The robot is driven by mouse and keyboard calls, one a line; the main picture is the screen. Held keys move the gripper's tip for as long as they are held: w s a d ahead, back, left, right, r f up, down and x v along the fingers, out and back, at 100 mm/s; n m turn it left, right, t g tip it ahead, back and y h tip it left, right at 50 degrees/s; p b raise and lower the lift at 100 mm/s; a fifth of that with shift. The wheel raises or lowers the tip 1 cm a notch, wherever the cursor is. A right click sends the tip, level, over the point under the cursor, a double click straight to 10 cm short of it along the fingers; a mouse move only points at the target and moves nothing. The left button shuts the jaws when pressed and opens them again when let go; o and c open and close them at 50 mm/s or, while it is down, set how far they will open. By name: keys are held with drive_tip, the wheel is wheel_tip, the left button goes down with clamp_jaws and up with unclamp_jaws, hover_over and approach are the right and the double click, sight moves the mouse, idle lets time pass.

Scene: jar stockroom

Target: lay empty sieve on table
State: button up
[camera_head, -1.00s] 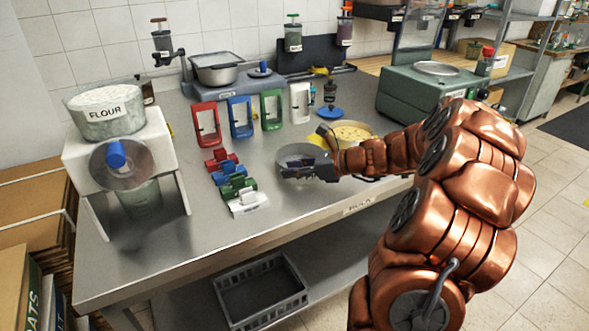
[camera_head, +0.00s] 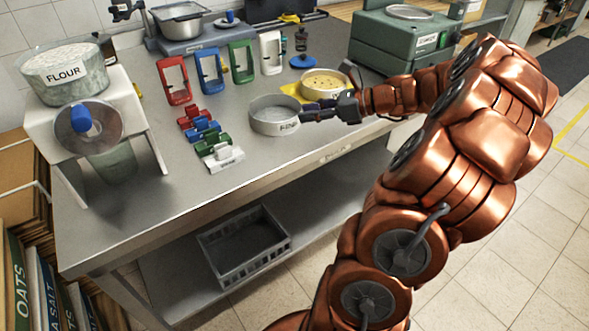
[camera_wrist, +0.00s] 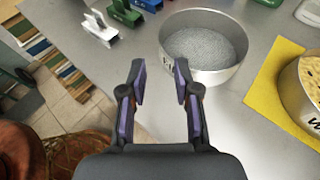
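The empty sieve (camera_head: 274,128) is a round metal pan with a grey mesh bottom and a label beginning "FIN". It sits flat on the steel table (camera_head: 215,185), and its mesh shows bare in the wrist view (camera_wrist: 205,46). My gripper (camera_head: 304,114) is at its right side in the head view. In the wrist view my gripper (camera_wrist: 160,78) is open, its two purple-padded fingers apart with nothing between them. The right fingertip overlaps the sieve's near wall in the picture; I cannot tell if they touch.
A second sieve (camera_head: 326,92) with yellowish contents stands on a yellow mat (camera_wrist: 271,92) beside it. Coloured clips (camera_head: 228,162) lie left of the empty sieve, with coloured frames (camera_head: 210,78) behind. A flour hopper (camera_head: 64,82) is far left. The front table strip is clear.

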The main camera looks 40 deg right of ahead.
drive_tip(key=a+n+g, duration=0.1)
drive_tip(key=a+n, duration=0.1)
drive_tip(key=a, duration=0.2)
drive_tip(key=a+f+n+g+y, duration=0.1)
drive_tip(key=a+n+g, duration=0.1)
drive_tip(key=a, duration=0.3)
drive_tip(key=a+n+g, duration=0.1)
drive_tip(key=a+n, duration=0.1)
drive_tip(key=a, duration=0.3)
drive_tip(key=shift+s+a+f+g, duration=0.15)
drive_tip(key=shift+a+g, duration=0.1)
drive_tip(key=shift+g, duration=0.15)
drive_tip(key=s+a+f+n+g, duration=0.3)
drive_tip(key=s+a+n+g, duration=0.3)
drive_tip(key=a, duration=0.5)
drive_tip(key=s+a+f+n+g+h, duration=0.3)
drive_tip(key=s+a+n+h, duration=0.25)
drive_tip(key=s+n, duration=0.5)
drive_tip(key=s+d+f+n+h, duration=0.1)
drive_tip(key=s+d+n+h, duration=0.1)
drive_tip(key=s+n, duration=0.4)
drive_tip(key=s+h, duration=0.1)
drive_tip(key=s, duration=0.2)
drive_tip(key=shift+d+f+h, duration=0.2)
drive_tip(key=shift+d+h, duration=0.1)
drive_tip(key=shift+h, duration=0.05)
drive_tip(key=shift+s, duration=0.1)
